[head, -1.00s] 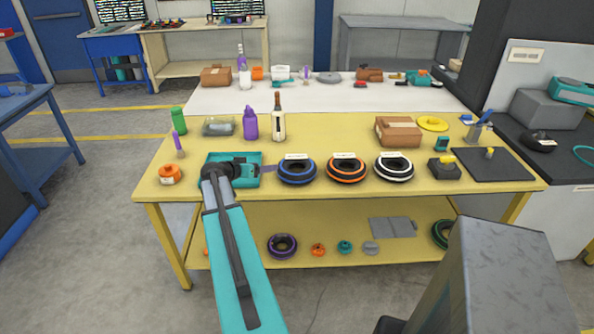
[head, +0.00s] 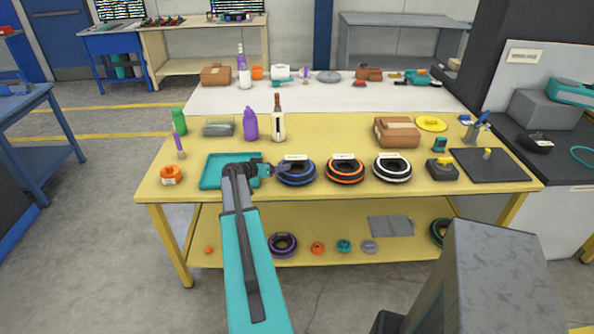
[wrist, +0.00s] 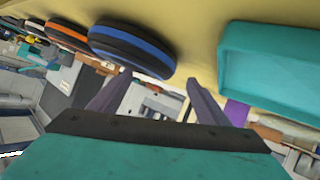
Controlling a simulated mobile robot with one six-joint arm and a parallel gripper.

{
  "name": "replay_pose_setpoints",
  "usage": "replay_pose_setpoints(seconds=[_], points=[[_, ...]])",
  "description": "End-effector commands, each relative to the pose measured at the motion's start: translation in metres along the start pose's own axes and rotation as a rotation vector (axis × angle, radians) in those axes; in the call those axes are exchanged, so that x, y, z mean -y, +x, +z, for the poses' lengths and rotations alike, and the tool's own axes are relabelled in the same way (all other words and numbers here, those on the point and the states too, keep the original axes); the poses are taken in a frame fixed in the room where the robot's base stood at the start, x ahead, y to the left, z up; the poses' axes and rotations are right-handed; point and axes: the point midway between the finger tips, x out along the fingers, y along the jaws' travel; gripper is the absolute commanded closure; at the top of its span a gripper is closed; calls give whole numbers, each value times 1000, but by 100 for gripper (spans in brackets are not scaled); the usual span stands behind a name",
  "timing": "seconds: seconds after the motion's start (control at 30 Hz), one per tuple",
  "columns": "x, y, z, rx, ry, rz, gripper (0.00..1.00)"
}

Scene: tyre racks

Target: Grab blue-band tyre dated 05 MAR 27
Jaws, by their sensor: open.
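A black tyre with a blue band (head: 297,172) lies flat on the yellow table, with a white label on its back edge; the date is too small to read. It also shows in the wrist view (wrist: 132,47), upside down at the top. My gripper (head: 282,168) is just left of the blue-band tyre, close to its left edge. In the wrist view the two fingers of my gripper (wrist: 155,100) are apart with nothing between them. An orange-band tyre (head: 345,169) and a white-band tyre (head: 392,169) lie to the right in the same row.
A teal tray (head: 212,178) lies left of the gripper, under my arm. Bottles and a brown box (head: 397,132) stand behind the tyres. A purple-band tyre (head: 283,245) lies on the lower shelf.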

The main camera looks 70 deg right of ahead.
Motion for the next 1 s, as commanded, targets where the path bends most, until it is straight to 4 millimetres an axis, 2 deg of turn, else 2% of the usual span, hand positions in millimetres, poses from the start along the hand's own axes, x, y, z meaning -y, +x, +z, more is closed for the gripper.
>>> replay_pose_setpoints(seconds=[0.37, 0.8, 1.0], points=[[0, 3, -1, 0, 1, 1, 30], [-1, 44, -2, 1, 1, 2, 30], [-2, 55, -1, 1, 1, 2, 30]])
